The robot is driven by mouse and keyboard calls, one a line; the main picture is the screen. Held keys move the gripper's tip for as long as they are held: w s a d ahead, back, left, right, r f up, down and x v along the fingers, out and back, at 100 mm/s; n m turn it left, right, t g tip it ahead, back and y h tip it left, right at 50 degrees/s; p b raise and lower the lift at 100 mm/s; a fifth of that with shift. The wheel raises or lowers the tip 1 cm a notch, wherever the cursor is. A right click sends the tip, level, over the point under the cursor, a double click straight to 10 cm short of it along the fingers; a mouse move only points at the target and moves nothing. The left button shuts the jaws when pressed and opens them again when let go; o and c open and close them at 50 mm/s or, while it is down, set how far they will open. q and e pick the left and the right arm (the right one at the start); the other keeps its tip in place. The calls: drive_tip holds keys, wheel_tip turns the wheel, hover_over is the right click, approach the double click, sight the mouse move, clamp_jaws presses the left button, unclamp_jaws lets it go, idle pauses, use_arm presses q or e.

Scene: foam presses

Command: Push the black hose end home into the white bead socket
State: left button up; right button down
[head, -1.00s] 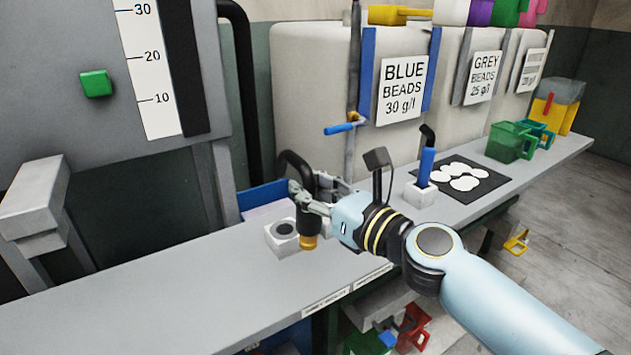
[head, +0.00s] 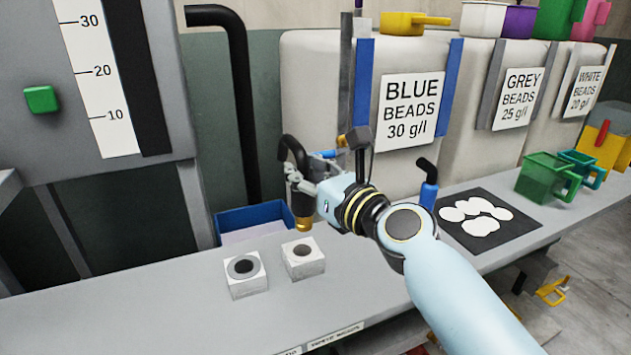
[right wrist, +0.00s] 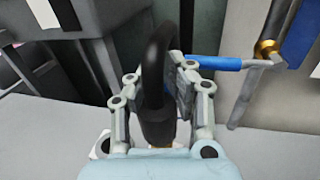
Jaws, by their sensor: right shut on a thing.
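My right gripper (head: 306,190) is shut on the black hose end (head: 296,176), which hangs upright with its brass tip (head: 304,224) pointing down. The tip is apart from the sockets, above and behind them in the head view. Two pale socket blocks with dark round holes stand on the bench: a left one (head: 246,284) and a right one (head: 304,267). I cannot tell which is the white bead socket. The right wrist view shows the black hose end (right wrist: 158,128) between the fingers, its hose arching up. My left gripper is not in view.
A blue tray (head: 252,217) lies behind the blocks. A blue hose end (head: 429,190) stands right of my wrist, its base hidden. A black mat (head: 515,235) with white discs and a green scoop (head: 548,178) lie further right. The bench's front left is clear.

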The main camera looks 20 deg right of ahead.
sight(300, 214)
drive_tip(key=shift+w+a+r, duration=0.2)
drive_tip(key=shift+w+r, duration=0.05)
drive_tip(key=shift+r, duration=0.3)
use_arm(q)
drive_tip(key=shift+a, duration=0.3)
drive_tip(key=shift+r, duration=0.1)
use_arm(e)
drive_tip(key=shift+p, duration=0.3)
wheel_tip(300, 214, down, 6)
drive_tip(key=b, duration=0.5)
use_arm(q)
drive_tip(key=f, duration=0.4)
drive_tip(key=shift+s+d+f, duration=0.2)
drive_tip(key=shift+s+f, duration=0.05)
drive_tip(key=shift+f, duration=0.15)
use_arm(e)
drive_tip(key=shift+r, duration=0.1)
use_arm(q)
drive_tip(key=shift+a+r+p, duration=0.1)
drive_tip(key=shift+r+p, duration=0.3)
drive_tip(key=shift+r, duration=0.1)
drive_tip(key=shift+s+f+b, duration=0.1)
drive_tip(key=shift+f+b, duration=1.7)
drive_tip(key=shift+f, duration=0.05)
use_arm(e)
drive_tip(key=shift+f, duration=2.05)
drive_tip(key=c, duration=1.1)
unclamp_jaws()
